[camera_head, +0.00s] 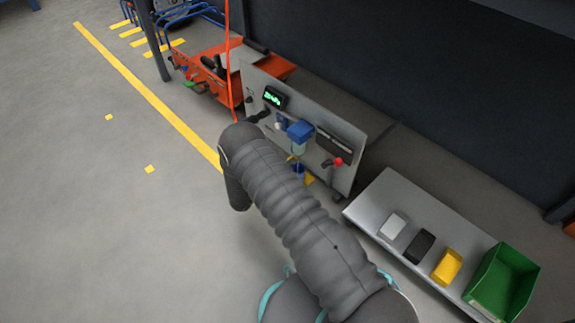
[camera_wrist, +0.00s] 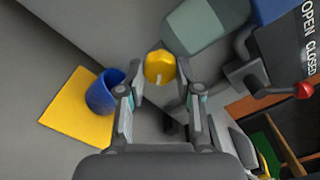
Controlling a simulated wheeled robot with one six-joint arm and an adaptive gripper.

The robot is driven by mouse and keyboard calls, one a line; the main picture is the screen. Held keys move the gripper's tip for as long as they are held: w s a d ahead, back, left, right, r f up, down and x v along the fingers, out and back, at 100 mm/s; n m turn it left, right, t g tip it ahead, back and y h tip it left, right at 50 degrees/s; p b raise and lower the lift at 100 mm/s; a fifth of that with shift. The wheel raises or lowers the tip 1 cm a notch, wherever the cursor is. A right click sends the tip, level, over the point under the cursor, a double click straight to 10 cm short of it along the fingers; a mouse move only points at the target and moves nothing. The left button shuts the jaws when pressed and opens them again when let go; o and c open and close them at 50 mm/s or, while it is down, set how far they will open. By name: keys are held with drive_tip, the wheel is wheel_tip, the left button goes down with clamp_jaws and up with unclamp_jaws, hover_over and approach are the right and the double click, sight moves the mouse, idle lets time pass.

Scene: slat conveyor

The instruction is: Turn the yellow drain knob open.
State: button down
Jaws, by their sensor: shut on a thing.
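The yellow drain knob (camera_wrist: 159,66) shows in the wrist view, below a translucent bowl (camera_wrist: 205,22), with a pale mark on its face. My gripper (camera_wrist: 159,76) has a finger on each side of the knob and is shut on it. Where the pads touch the knob is hard to see. In the head view the grey panel (camera_head: 345,175) carries the bowl (camera_head: 299,147) under a blue cap (camera_head: 300,131); my arm hides my gripper there.
A red-knobbed lever (camera_wrist: 304,90) sits to the right by an "OPEN CLOSED" label. A low bench (camera_head: 375,207) holds several blocks and a green bin (camera_head: 503,285).

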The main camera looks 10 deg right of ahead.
idle(0.3)
drive_tip(key=c, duration=0.8)
unclamp_jaws()
drive_tip(key=shift+o, duration=0.2)
drive_tip(key=v, duration=1.2)
drive_tip(key=shift+d, duration=0.1)
